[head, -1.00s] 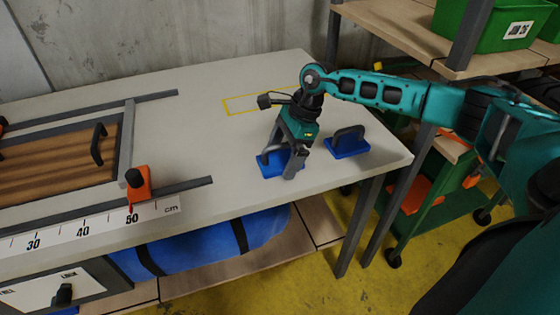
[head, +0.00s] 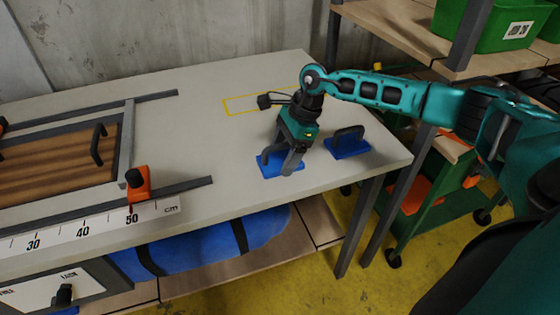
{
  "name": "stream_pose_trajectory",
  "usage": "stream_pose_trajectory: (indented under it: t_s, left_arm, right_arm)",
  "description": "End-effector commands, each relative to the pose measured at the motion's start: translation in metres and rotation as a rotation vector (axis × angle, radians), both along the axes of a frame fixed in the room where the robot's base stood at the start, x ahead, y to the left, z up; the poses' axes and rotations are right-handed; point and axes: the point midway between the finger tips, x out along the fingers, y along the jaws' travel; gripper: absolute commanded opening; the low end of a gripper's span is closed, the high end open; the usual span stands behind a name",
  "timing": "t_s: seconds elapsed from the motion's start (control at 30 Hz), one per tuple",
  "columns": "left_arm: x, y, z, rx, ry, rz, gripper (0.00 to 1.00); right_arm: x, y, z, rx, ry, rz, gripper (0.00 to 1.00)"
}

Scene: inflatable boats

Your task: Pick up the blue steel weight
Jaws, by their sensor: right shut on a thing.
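Two blue steel weights with dark handles are in the head view. The nearer blue steel weight (head: 270,170) is under my right gripper (head: 290,162), near the table's front edge. My right gripper points down and is shut on this weight's handle, which the fingers mostly hide. I cannot tell whether the weight is clear of the table. The other blue steel weight (head: 347,149) stands to the right, apart from the gripper, with its arched handle upright. My left gripper is not in view.
The pale table (head: 190,140) carries a yellow outlined rectangle (head: 240,107) behind the gripper. At left are a wooden board with rails, an orange clamp (head: 138,183) and a scale. A green bin (head: 490,25) stands on the shelf at upper right.

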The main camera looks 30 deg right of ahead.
Motion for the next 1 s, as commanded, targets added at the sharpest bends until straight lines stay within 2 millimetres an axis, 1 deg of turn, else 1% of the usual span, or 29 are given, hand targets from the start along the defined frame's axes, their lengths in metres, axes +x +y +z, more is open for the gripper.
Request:
stream_pose_trajectory:
  t_s: [0.03,0.2,0.27,0.3,0.53,0.67,0.87,1.0]
  left_arm:
    - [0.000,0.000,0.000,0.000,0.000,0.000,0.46]
    - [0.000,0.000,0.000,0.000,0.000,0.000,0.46]
    - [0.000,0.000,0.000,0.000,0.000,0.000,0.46]
    - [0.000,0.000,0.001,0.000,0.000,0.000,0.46]
    - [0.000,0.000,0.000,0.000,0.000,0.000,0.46]
    - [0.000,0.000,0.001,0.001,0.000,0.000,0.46]
    - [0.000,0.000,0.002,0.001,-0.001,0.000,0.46]
    - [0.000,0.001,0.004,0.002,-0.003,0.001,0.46]
  right_arm:
    - [0.000,0.000,0.000,0.000,0.000,0.000,0.21]
    - [0.000,0.000,0.000,0.000,0.000,0.000,0.04]
    - [0.000,0.000,0.001,0.000,0.000,0.000,0.00]
    - [0.002,0.000,0.004,0.004,-0.006,-0.001,0.00]
    - [0.002,0.000,0.004,0.004,-0.006,-0.001,0.00]
    - [0.002,0.000,0.008,0.004,-0.008,0.000,0.00]
    - [0.003,0.000,0.027,0.005,-0.010,-0.002,0.00]
    - [0.003,0.000,0.050,0.005,-0.011,-0.001,0.00]
